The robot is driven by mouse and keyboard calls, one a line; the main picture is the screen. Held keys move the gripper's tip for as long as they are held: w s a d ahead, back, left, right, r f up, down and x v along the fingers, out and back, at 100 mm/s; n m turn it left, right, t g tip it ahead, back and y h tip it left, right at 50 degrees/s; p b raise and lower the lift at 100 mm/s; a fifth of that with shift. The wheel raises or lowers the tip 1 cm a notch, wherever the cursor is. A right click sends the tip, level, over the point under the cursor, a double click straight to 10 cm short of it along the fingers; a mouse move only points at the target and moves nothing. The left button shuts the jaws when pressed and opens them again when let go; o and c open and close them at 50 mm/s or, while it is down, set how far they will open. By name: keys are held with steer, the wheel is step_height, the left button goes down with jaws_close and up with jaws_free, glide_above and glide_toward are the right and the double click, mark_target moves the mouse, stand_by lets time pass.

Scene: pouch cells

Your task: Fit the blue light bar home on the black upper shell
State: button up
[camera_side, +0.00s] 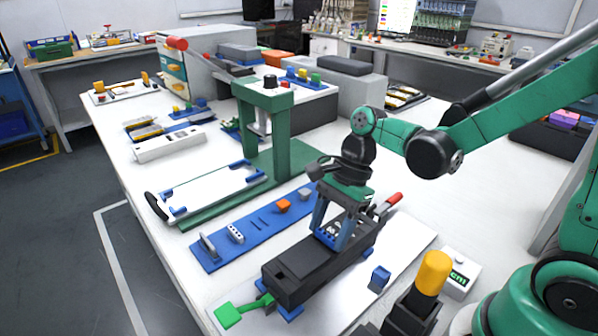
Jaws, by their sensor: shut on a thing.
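The black upper shell (298,272) lies lengthwise on blue supports over a white board, in the front middle of the side view. My gripper (332,232) points down over the far half of the shell. It is shut on the blue light bar (329,236), a small blue piece with pale dots between the fingertips. The bar is at or just above the shell's top face. I cannot tell whether it touches or is seated, as the fingers partly hide it.
A blue strip (218,256) with small parts lies left of the shell. A green press (266,110) stands behind. A green clamp handle (229,315) sits at the shell's near end, a red-tipped one (393,199) at its far end. A yellow-topped post (433,272) stands front right.

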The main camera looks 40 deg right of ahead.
steer(key=shift+f, duration=0.35)
steer(key=shift+r, duration=0.15)
steer(key=shift+r, duration=0.3)
steer(key=shift+f, duration=0.45)
stand_by(0.4)
steer(key=o, duration=1.3)
steer(key=shift+r, duration=0.1)
steer(key=shift+v, duration=2.75)
